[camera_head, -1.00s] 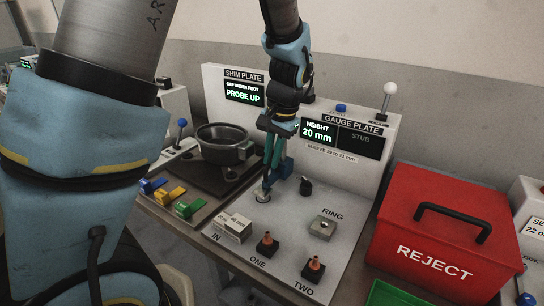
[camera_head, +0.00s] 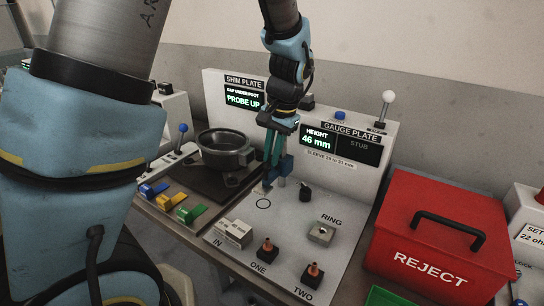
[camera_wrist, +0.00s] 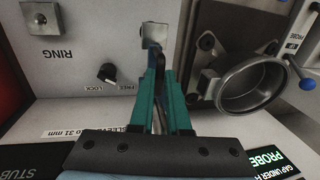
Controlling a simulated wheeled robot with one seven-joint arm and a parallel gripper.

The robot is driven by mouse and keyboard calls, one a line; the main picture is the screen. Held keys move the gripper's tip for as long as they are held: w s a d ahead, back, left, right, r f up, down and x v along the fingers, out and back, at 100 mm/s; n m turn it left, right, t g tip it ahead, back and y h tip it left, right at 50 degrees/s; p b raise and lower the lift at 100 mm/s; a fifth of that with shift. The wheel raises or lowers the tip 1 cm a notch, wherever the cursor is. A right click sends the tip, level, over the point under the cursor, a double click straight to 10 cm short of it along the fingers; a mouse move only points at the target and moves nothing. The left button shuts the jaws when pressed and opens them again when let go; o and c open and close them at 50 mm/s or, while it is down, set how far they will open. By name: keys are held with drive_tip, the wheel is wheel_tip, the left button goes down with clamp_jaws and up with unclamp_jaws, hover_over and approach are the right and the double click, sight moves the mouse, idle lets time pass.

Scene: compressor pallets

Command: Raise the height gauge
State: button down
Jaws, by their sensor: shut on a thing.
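The gauge plate (camera_head: 285,235) has a HEIGHT display (camera_head: 318,138) that reads 46 mm. The height gauge's blue slide (camera_head: 285,165) is at the back of the plate, with its pale metal foot (camera_head: 262,188) above and behind a printed circle. My gripper (camera_head: 272,162) is shut on the height gauge, its teal fingers pointing down beside the slide. In the wrist view the fingers close around a dark part, with the metal foot (camera_wrist: 154,35) just beyond them. The exact grip is partly hidden by the fingers. A black FREE/LOCK knob (camera_wrist: 107,72) stands beside the gauge.
A metal ring block (camera_head: 321,234), an IN block (camera_head: 234,232) and two orange-topped pegs marked ONE and TWO stand on the plate. A round metal housing (camera_head: 225,150) is at left, near coloured shims (camera_head: 187,213). A red REJECT box (camera_head: 440,240) is at right.

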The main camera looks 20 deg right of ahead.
wheel_tip(320, 180, up, 8)
drive_tip(key=p, duration=0.4)
drive_tip(key=c, duration=1.5)
unclamp_jaws()
drive_tip(key=shift+f, duration=0.1)
drive_tip(key=shift+c, duration=0.2)
drive_tip(key=o, duration=0.7)
drive_tip(key=shift+f, duration=0.1)
drive_tip(key=shift+c, duration=0.2)
wheel_tip(320, 180, up, 11)
drive_tip(key=s+d+b, duration=0.1)
drive_tip(key=b, duration=0.1)
drive_tip(key=shift+s+d+f, duration=0.2)
drive_tip(key=shift+s, duration=0.15)
drive_tip(key=s+a+f+n, duration=0.1)
drive_tip(key=a+f+n, duration=0.3)
drive_tip(key=a, duration=0.9)
drive_tip(key=s+a+f+n+h, duration=0.1)
drive_tip(key=a+f+n, duration=0.4)
drive_tip(key=a+f, duration=0.4)
drive_tip(key=a, duration=0.5)
drive_tip(key=shift+f+h, duration=0.3)
